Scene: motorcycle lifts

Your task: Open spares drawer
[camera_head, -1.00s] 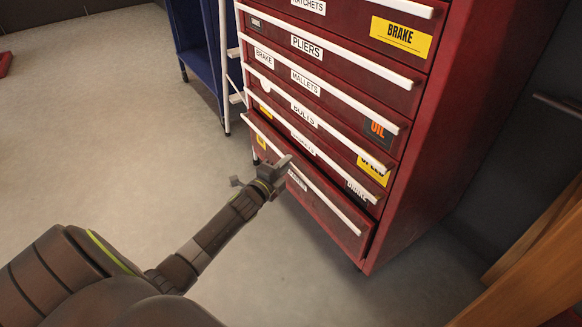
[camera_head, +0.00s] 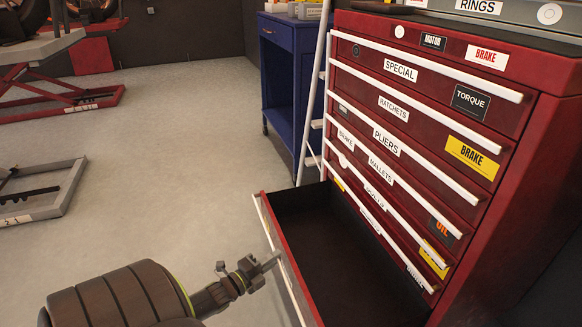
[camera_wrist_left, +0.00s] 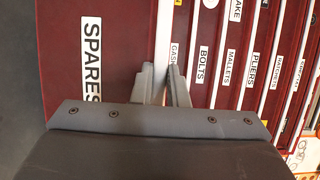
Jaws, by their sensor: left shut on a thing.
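The spares drawer (camera_head: 345,262) is the lowest one of the red tool cabinet (camera_head: 545,130). It stands pulled well out, and its dark inside looks empty. Its red front carries a long white handle (camera_head: 268,228) along the top edge. In the left wrist view its SPARES label (camera_wrist_left: 92,62) shows beside the white handle (camera_wrist_left: 163,30). My left gripper (camera_head: 270,262) is at the drawer front, with its fingers (camera_wrist_left: 165,82) closed on the handle from either side. My right gripper is in neither view.
The drawers above, labelled PLIERS (camera_head: 386,141), MALLETS and others, are shut. A blue cart (camera_head: 290,85) and a white ladder-like frame (camera_head: 315,95) stand behind the cabinet. A grey lift part (camera_head: 40,190) lies at left. The floor (camera_head: 180,150) between is clear.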

